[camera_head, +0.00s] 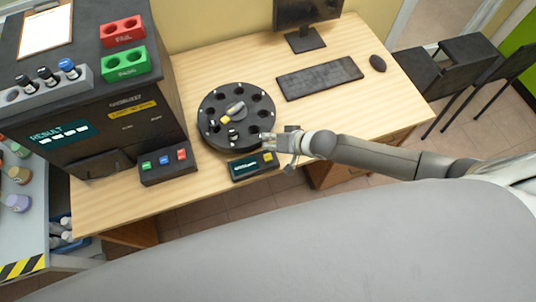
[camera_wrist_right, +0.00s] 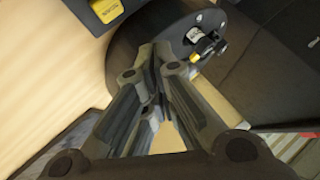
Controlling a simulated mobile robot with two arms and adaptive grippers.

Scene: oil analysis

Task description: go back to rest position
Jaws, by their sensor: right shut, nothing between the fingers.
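My right gripper (camera_head: 270,142) is shut and empty. It hangs over the front right edge of a round black carousel (camera_head: 211,138) with holes around its rim. A small yellow-and-grey piece (camera_head: 233,110) sits near the carousel's middle. In the right wrist view my closed right fingers (camera_wrist_right: 152,62) point toward the carousel (camera_wrist_right: 165,22), where a small light-and-dark piece (camera_wrist_right: 200,38) stands. I cannot tell whether the fingertips touch the carousel. My left gripper is in neither view.
A small black box with a yellow button (camera_head: 250,168) lies just below my right gripper. A large black machine (camera_head: 85,110) stands at the left with a button box (camera_head: 165,165) before it. A keyboard (camera_head: 320,78), mouse (camera_head: 377,63) and monitor (camera_head: 305,40) are behind. Bare table (camera_head: 200,62) lies between.

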